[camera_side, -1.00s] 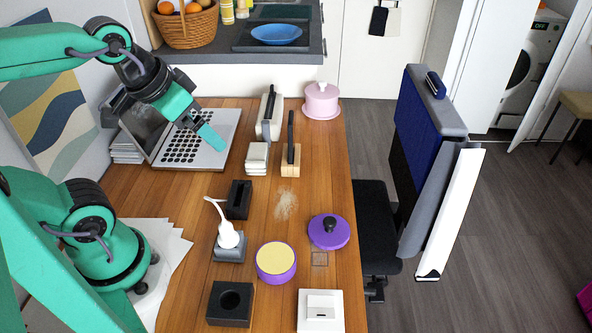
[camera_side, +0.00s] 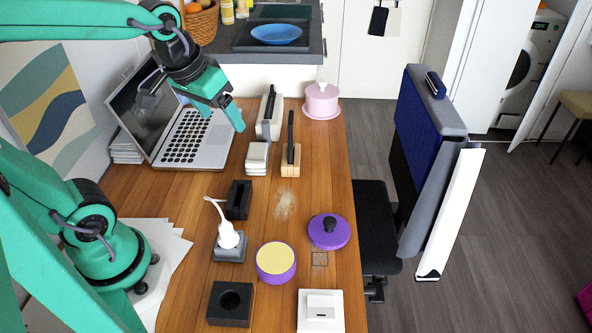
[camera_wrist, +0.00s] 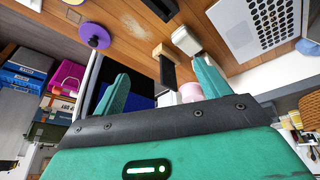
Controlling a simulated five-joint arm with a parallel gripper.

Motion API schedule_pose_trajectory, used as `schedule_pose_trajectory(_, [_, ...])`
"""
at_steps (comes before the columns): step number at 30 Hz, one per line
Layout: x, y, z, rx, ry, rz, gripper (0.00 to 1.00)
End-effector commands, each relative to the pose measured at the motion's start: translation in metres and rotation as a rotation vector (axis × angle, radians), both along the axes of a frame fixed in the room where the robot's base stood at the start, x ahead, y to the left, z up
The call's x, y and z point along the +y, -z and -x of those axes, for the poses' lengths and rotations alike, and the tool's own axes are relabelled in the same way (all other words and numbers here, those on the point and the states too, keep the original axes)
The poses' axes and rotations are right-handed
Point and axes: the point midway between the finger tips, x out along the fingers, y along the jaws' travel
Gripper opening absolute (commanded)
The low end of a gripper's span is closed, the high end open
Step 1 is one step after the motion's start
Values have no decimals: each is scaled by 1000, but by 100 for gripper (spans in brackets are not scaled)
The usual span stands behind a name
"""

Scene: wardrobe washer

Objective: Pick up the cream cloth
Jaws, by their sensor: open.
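No single item is clearly the cream cloth. A pale piece (camera_side: 393,21) hangs beside a dark one on the white cabinet at the back. My gripper (camera_side: 230,108) hangs in the air over the laptop's right side, up and left of the stack in the side view. In the wrist view my gripper (camera_wrist: 161,67) has its two green fingers wide apart, with nothing between them. The white stack (camera_wrist: 187,40) shows beyond the fingers there.
The laptop (camera_side: 190,140) stands open under the arm. A cream upright case (camera_side: 268,118) and a wooden block (camera_side: 290,167) with a dark upright slab flank the stack. A pink lidded pot (camera_side: 321,100) is behind. A purple lid (camera_side: 328,231) and a purple tub (camera_side: 276,262) stand nearer.

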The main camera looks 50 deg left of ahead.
Motion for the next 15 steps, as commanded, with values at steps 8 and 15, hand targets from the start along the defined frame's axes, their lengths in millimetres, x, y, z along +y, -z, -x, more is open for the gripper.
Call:
schedule_pose_trajectory(8, [18, 21, -43, 93, -147, 41, 75])
schedule_pose_trajectory(15, [37, 49, -78, 169, -274, 72, 75])
